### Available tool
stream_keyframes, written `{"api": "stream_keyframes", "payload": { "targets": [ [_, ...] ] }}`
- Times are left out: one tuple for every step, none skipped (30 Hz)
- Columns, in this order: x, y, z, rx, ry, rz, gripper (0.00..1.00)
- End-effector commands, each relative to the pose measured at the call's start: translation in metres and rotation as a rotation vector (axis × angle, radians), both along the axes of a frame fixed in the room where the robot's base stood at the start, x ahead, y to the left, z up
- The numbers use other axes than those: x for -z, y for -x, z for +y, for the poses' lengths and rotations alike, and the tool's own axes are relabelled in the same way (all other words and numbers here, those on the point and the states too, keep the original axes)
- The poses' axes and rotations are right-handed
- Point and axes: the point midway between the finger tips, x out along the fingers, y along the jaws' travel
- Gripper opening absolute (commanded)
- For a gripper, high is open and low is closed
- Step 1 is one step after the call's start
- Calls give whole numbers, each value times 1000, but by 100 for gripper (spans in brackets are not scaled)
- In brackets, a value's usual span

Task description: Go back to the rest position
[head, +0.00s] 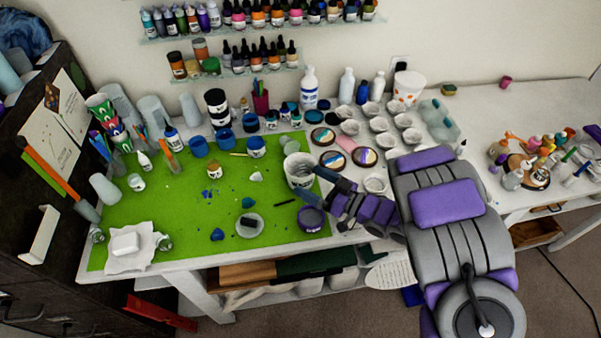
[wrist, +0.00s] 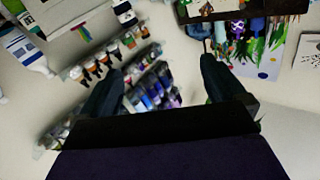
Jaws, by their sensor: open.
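My gripper (head: 322,181) is over the right part of the green mat (head: 160,220), beside a white cup (head: 299,170). In the wrist view my gripper (wrist: 160,68) has its two dark fingers spread apart with nothing between them. The wrist view is tilted and points toward the wall, with shelves of small bottles (wrist: 150,90) beyond the fingers. My purple and grey arm and body fill the right centre of the head view. Whether the fingertips touch the cup cannot be told from the head view.
A purple-rimmed jar (head: 311,218) and a clear dish (head: 249,224) sit near the gripper. Several white cups (head: 410,135) and round coasters stand at the back. A tissue with a white block (head: 126,243) lies front left. The mat's left middle is fairly clear.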

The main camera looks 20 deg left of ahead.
Motion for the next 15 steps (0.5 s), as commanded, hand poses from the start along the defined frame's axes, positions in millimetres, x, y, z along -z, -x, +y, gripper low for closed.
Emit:
{"api": "stream_keyframes", "payload": {
  "targets": [
    [0,6,-3,-1,5,1,97],
    [0,9,-4,-2,5,0,97],
    [0,12,-5,-2,5,0,97],
    [-1,14,-6,-2,4,0,97],
    [-1,15,-7,-2,3,0,97],
    [-2,17,-9,-1,2,-1,97],
    [-2,19,-9,0,2,-1,97],
    [-2,19,-10,0,1,-1,97],
    [-2,20,-11,0,1,-2,97],
    [-2,21,-11,0,1,-2,97],
    [-2,21,-11,0,1,-2,97],
    [-2,21,-11,0,1,-2,97],
    [-2,21,-11,0,1,-2,97],
    [-2,21,-11,0,1,-2,97],
    [-2,21,-11,-1,1,-2,97]
  ]
}}
